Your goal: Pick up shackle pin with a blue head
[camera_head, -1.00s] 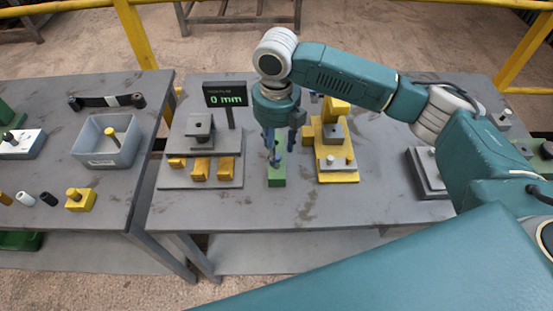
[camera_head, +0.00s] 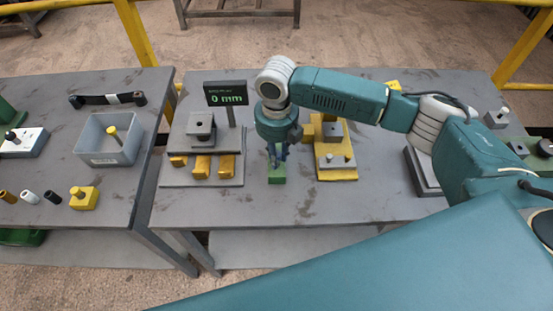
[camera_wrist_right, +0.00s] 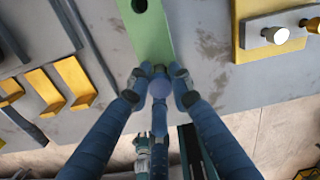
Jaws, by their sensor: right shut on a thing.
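The shackle pin's round blue head (camera_wrist_right: 160,87) shows in the wrist view between the fingertips of my right gripper (camera_wrist_right: 160,80). The fingers are closed around it. In the head view my right gripper (camera_head: 277,160) points down over the green block (camera_head: 277,180) on the middle table, and the fingers hide the pin. The green block (camera_wrist_right: 148,30) also shows in the wrist view, with a dark hole at its far end. The pin is at the block's near end; I cannot tell whether it is still seated. My left gripper is not in view.
A grey plate with yellow blocks (camera_head: 201,167) lies left of the green block, with a "0 mm" display (camera_head: 226,95) behind. A yellow fixture (camera_head: 337,172) stands close on the right. A grey bin (camera_head: 108,140) is on the left table. The middle table's front is clear.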

